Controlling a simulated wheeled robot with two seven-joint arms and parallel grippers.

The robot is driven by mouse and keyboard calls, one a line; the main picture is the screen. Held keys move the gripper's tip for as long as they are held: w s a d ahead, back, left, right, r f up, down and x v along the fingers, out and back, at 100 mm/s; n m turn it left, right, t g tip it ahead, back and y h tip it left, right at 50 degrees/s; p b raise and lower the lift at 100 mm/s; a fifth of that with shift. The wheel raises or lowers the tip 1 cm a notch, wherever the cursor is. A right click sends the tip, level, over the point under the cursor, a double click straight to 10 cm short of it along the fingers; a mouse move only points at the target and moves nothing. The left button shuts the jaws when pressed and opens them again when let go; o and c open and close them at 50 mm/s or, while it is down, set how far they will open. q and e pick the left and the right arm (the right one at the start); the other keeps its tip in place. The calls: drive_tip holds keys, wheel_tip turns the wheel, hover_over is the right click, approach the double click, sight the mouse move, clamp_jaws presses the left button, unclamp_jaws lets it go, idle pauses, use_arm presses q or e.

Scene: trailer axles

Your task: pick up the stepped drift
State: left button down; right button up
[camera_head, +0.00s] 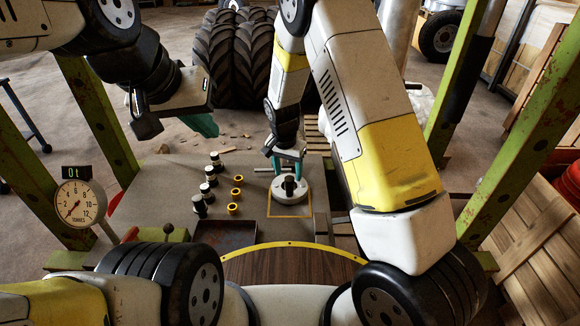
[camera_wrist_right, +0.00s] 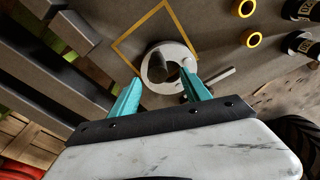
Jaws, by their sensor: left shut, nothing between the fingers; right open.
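A short grey metal rod, which looks like the stepped drift (camera_head: 263,170), lies beside a pale round ring (camera_head: 290,197) on the grey table. In the right wrist view the rod (camera_wrist_right: 220,76) lies just beyond one fingertip, partly hidden by it; its steps are hard to make out. The ring (camera_wrist_right: 150,68) has a dark opening with something grey in it. My right gripper (camera_head: 288,165) is open, pointing down over the ring; its teal fingers show in the wrist view (camera_wrist_right: 160,92). I see nothing held. My left gripper (camera_head: 204,125) is shut and empty, raised at the left.
Several dark cylinders (camera_head: 205,191) and yellow rings (camera_head: 237,181) stand left of the ring. A yellow square outline (camera_head: 290,216) marks the table. A dark tray (camera_head: 225,236) is nearer. Green posts (camera_head: 98,120) flank the table; a dial gauge (camera_head: 78,204) is left.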

sight(289, 179)
drive_tip(key=f, duration=0.4)
drive_tip(key=shift+w+d+f, duration=0.1)
drive_tip(key=shift+d+f, duration=0.1)
drive_tip(key=shift+f, duration=0.05)
drive_tip(key=shift+c, duration=0.2)
clamp_jaws()
